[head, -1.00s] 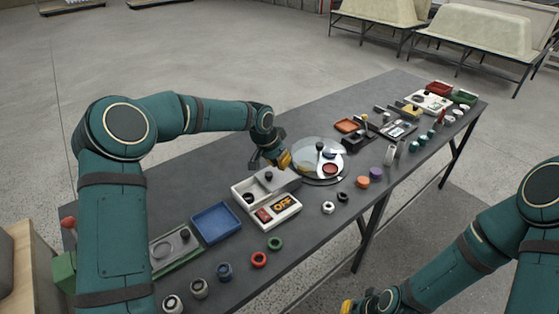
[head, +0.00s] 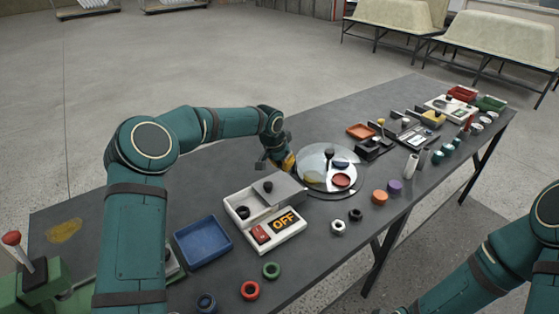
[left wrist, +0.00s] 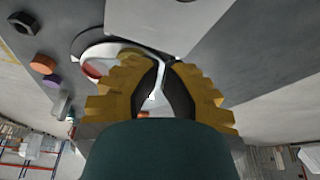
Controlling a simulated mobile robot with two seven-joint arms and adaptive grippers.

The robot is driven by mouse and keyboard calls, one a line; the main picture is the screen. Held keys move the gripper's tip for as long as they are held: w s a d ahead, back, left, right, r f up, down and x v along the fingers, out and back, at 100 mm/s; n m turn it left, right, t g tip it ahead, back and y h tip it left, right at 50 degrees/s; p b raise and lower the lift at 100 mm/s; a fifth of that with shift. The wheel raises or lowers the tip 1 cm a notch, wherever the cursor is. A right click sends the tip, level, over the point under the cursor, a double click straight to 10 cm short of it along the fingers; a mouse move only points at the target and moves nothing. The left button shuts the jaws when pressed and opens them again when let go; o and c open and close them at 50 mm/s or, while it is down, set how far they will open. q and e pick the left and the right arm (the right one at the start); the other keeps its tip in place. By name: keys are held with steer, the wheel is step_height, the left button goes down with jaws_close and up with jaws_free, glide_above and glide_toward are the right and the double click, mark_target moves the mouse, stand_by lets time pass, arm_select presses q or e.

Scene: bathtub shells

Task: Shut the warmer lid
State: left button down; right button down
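The warmer (head: 290,237) is a white box with a red switch (head: 261,233) and an orange "OFF" display (head: 284,220). Its grey lid (head: 285,191), with a black knob (head: 267,187), sits shifted to the back right, leaving part of the well with a dark round item (head: 242,212) uncovered. My left gripper (head: 289,163) is just behind the lid's far edge. In the left wrist view its yellow fingers (left wrist: 160,75) are apart with nothing held between them; a pale grey panel, probably the lid (left wrist: 165,18), lies ahead. My right gripper is out of view.
A blue tray (head: 203,241) is left of the warmer. Rings, nuts and knobs line the front edge. The table behind my left arm is mostly clear.

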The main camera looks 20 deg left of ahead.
mark_target(280, 184)
arm_select(q)
steer(key=x, duration=0.4)
steer(key=shift+w+f+b, duration=0.1)
steer(key=shift+f+b, duration=0.25)
steer(key=shift+f, duration=0.05)
steer(key=shift+s+a+r, duration=0.1)
steer(key=shift+s+a, duration=0.15)
steer(key=shift+s, duration=0.35)
steer(key=shift+s+a+r, duration=0.1)
steer(key=shift+s+a, duration=0.2)
steer(key=shift+s, duration=0.35)
steer(key=shift+s+a+f+b, duration=0.1)
steer(key=shift+s+a+b, duration=0.15)
steer(key=shift+s, duration=0.35)
steer(key=s+a, duration=0.4)
steer(key=s, duration=0.1)
steer(key=s+a, duration=0.2)
steer(key=s, duration=0.1)
steer(key=shift+s+a, duration=0.25)
steer(key=shift+a, duration=0.05)
